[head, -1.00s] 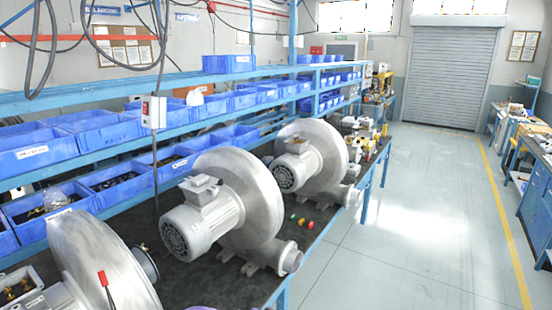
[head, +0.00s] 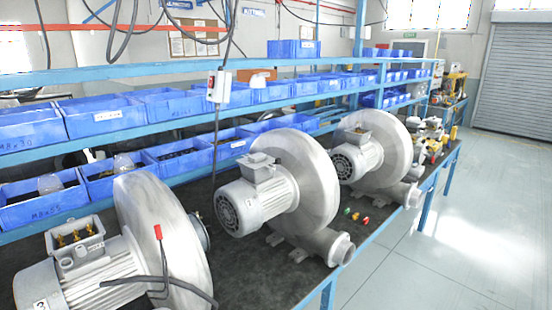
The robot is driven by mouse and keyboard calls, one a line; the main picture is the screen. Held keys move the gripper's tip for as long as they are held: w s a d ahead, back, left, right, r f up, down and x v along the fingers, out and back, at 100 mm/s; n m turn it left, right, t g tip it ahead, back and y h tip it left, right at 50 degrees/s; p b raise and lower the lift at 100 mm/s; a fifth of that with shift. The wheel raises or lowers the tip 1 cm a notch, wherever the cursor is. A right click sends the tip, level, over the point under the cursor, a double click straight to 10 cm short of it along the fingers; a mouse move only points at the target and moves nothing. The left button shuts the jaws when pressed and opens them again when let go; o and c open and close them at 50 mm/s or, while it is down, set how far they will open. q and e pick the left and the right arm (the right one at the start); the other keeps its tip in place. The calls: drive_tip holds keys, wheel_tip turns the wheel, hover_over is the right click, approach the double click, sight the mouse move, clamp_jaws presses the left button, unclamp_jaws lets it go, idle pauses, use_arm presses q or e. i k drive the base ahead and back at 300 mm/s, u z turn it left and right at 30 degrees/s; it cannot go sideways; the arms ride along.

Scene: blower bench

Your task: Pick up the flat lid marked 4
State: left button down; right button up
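I cannot make out a flat lid marked 4 in the head view. Three grey blowers stand in a row on the dark bench top. The nearest blower (head: 160,225) has an open terminal box (head: 75,240) with brass terminals inside, and a mark that looks like a 3 on its motor end. Neither of my grippers is in view.
A red-handled lead (head: 159,232) hangs in front of the nearest blower. Small red, green and yellow buttons (head: 355,215) lie on the bench (head: 235,270) near its front edge. Blue bins (head: 95,115) fill the shelves behind. A grey control box (head: 218,87) hangs from the rack. Open floor (head: 470,210) lies right.

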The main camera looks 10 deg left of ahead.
sight(259, 160)
drive_tip(key=z, duration=1)
drive_tip(key=i, duration=0.5)
drive_tip(key=u, duration=2.55)
